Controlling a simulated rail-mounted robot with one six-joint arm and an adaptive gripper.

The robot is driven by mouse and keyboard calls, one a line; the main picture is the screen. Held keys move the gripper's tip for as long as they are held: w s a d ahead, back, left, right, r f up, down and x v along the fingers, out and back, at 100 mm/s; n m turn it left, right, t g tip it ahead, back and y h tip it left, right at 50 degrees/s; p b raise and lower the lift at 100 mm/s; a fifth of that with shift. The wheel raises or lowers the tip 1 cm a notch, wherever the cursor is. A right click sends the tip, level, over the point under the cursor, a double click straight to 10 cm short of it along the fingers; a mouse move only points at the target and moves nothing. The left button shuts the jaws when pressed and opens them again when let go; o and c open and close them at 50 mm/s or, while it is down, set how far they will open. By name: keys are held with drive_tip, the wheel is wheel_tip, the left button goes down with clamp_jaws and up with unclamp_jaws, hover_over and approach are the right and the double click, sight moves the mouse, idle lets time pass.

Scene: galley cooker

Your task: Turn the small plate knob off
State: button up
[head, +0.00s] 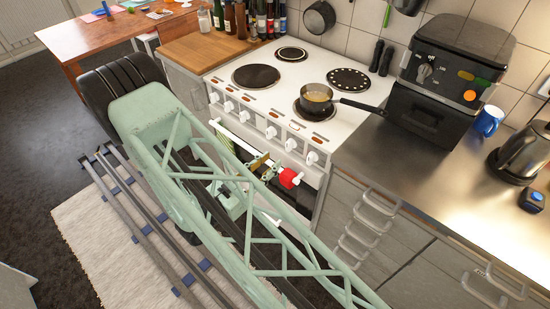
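The white cooker (225,80) stands against the tiled wall, with a row of white knobs along its front panel. The left knobs (228,106) and right knobs (290,144) show; their marks are too small to read, so I cannot tell which one is the small plate knob or how it is set. The smallest-looking plate (291,54) is at the back left of the hob. My gripper seems to be the small cluster (262,168) in front of the oven, below the right knobs, beside a red piece (289,178). My green arm partly hides it, and its fingers are unclear.
A dark pan (318,93) sits on the front right plate, its handle reaching right. A wooden worktop with bottles (240,20) is on the left. On the right counter are a black appliance (450,65), a blue mug (488,121) and a kettle (522,150).

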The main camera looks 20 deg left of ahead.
drive_tip(key=shift+v, duration=1.4)
drive_tip(key=shift+w, duration=0.1)
